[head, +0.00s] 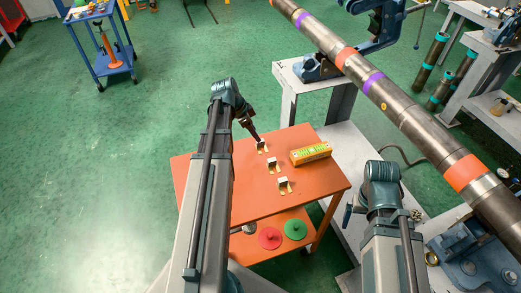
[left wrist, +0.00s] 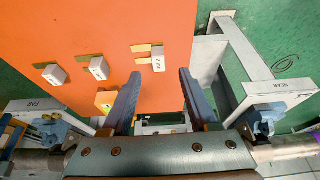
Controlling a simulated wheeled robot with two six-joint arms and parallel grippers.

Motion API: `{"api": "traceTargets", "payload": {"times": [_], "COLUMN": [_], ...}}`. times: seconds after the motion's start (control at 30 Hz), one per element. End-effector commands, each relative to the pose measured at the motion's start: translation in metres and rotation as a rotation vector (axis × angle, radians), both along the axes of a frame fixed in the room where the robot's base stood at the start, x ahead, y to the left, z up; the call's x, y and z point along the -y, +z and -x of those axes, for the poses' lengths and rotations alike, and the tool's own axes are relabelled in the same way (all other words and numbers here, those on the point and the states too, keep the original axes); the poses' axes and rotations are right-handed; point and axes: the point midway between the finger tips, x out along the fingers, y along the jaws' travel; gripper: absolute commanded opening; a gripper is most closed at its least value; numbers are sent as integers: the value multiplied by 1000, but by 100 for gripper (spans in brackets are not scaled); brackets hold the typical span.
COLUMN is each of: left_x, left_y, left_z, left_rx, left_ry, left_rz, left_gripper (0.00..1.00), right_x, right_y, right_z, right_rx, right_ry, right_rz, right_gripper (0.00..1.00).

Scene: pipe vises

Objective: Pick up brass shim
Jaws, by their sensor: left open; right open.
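Three brass shims with white labelled blocks lie in a row on the orange table (head: 218,200): a far one (head: 262,147), a middle one (head: 272,165) and a near one (head: 284,186). The left wrist view shows the row as a left shim (left wrist: 53,75), a middle shim (left wrist: 97,68) and a right shim (left wrist: 156,58). My left gripper (head: 257,138) points down above the table, visually close to the far shim. In the left wrist view its fingers (left wrist: 160,84) are apart and empty, with the right shim ahead of the gap. My right gripper (head: 348,213) is partly hidden beside its wrist.
A yellow box (head: 310,153) sits on the table right of the shims. Red (head: 270,238) and green (head: 295,229) discs lie on the lower shelf. A long banded pipe (head: 400,115) crosses the right side, with a blue vise (head: 382,30) at the back.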

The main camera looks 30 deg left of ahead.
Motion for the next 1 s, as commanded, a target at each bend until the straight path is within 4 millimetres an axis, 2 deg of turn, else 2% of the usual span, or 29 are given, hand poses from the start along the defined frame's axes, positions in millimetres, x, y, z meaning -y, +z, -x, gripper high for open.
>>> {"api": "traceTargets", "payload": {"times": [0.27,0.63,0.93,0.97,1.0], "left_x": [2,14,16,16,16], "left_y": [-6,-47,-48,-48,-48], "left_z": [-2,-14,-16,-16,-16], "left_rx": [0,0,0,1,1], "left_ry": [0,-1,1,0,0], "left_rz": [0,0,0,-1,-1], "left_gripper": [60,60,60,58,51], "right_x": [0,0,0,0,0], "right_y": [-6,-47,-48,-48,-48], "right_z": [0,0,0,0,0], "right_rx": [0,0,0,0,0], "right_ry": [0,0,0,0,0], "right_rz": [0,0,0,0,0], "right_gripper": [94,94,94,94,94]}}
